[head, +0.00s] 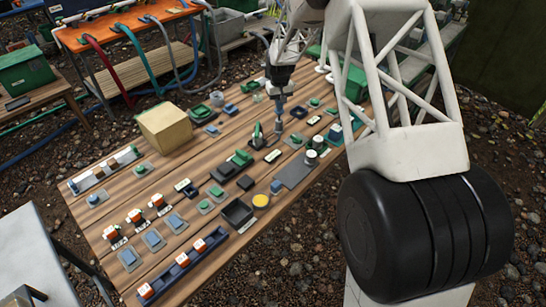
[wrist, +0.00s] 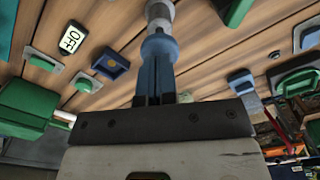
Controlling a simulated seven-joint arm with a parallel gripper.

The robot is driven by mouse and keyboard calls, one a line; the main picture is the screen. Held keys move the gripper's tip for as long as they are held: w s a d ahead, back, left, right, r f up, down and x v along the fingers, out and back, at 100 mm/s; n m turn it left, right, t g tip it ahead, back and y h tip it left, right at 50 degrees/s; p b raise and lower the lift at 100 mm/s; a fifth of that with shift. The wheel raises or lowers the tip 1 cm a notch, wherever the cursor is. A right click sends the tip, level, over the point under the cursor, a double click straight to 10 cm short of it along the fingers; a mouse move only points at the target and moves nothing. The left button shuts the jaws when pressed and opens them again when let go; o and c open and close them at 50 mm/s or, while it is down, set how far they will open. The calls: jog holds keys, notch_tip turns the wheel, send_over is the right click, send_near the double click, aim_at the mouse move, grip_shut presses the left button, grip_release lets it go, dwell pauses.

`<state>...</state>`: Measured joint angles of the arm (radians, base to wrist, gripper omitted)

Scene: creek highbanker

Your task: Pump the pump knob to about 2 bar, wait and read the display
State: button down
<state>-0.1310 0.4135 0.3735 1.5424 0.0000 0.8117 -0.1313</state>
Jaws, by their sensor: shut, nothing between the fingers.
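In the wrist view, my gripper (wrist: 155,82) is shut, its dark blue fingers close together. Right at the fingertips is a blue rounded knob (wrist: 158,47) on a pale grey stem, which looks like the pump knob. It is in line with the fingers; I cannot tell whether they press on it. In the head view, my gripper (head: 281,98) points down over the far middle of the table, above a thin grey-blue upright part (head: 278,126). A small white display (wrist: 70,38) reads "OFF" in the wrist view. No pressure figure can be read.
The wooden table (head: 118,180) holds many small green, blue and black devices close together. A tan box (head: 165,128) stands at the left. A green box (wrist: 28,108) is at left in the wrist view.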

jog(key=shift+f, duration=1.9)
jog(key=shift+r, duration=2.6)
jog(key=shift+f, duration=0.1)
jog(key=shift+f, duration=0.2)
dwell(0.5)
jog(key=shift+f, duration=1.85)
jog(key=shift+r, duration=0.15)
jog(key=shift+r, duration=2)
